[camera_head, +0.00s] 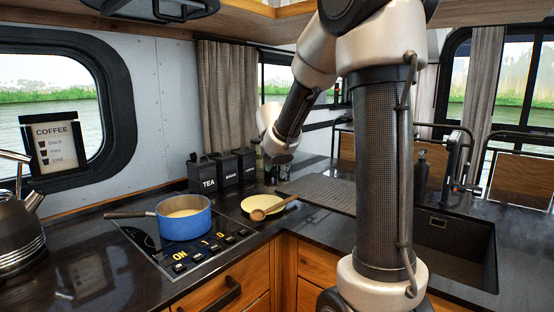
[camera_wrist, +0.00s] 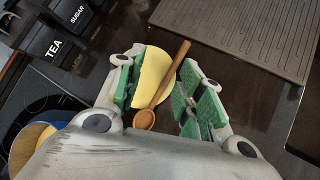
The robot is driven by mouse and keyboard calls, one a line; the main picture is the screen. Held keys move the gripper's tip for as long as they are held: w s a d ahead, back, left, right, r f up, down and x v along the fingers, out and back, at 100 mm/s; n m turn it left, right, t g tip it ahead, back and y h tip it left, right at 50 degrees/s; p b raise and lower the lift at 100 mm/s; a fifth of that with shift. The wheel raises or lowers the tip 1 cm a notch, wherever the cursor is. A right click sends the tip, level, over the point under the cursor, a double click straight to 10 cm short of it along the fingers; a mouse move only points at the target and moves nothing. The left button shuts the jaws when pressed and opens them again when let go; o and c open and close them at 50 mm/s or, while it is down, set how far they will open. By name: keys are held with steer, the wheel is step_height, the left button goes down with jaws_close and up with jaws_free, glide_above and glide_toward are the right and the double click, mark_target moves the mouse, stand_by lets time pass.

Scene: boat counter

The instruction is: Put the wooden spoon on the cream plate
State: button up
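The wooden spoon (camera_head: 260,214) lies across the cream plate (camera_head: 289,207) on the dark counter. In the wrist view the spoon (camera_wrist: 166,82) crosses the right part of the plate (camera_wrist: 152,72). Its bowl reaches past the plate's near edge and its handle sticks out past the far edge. I cannot tell whether the bowl touches the counter. My gripper (camera_wrist: 160,70) is open, its green-padded fingers on either side of the spoon and plate, with a gap to the spoon. In the head view the fingers cannot be made out.
A blue pot (camera_head: 184,218) stands on the stove (camera_head: 160,256), left of the plate. Dark canisters (camera_head: 203,174) stand behind it. A ribbed drainboard (camera_head: 318,190) and sink (camera_head: 450,240) are on the right. A kettle (camera_head: 18,232) is at far left.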

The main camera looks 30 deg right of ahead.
steer(key=s+r+m+g, duration=0.1)
steer(key=s+r+m, duration=0.2)
steer(key=s+m, duration=0.45)
steer(key=s+r+m+g, duration=0.1)
steer(key=s+r+m, duration=0.25)
steer(key=s, duration=0.65)
steer(key=s+a+f+m+y, duration=0.2)
steer(key=s+a+f+m, duration=0.1)
steer(key=s+m, duration=0.3)
steer(key=s+a+f+m+g+y, duration=0.1)
steer(key=s+a+f+m+y, duration=0.2)
steer(key=s+a+m, duration=0.3)
steer(key=s, duration=0.4)
steer(key=shift+m, duration=0.3)
